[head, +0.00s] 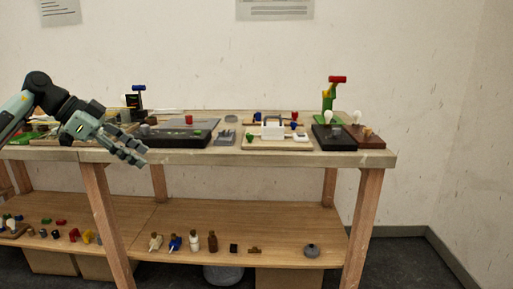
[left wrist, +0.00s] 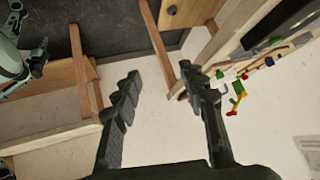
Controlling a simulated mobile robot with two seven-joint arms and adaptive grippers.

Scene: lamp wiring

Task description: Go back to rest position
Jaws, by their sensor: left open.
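My left gripper (head: 132,150) is at the left of the head view, in front of the front edge of the workbench (head: 230,157). Its two fingers stand apart with nothing between them, as the left wrist view (left wrist: 160,82) also shows. At the left edge of the left wrist view is part of another teal and dark arm with a gripper (left wrist: 36,58), which looks like my right one. It is small there, and its jaws cannot be read. The right gripper does not show in the head view.
On the bench stand a black tray (head: 178,139), a wooden board with a white device (head: 272,129), a green and red clamp (head: 330,98) and two blocks with bulbs. The lower shelf (head: 280,220) holds several bottles and small parts. The floor at the right (head: 410,265) is clear.

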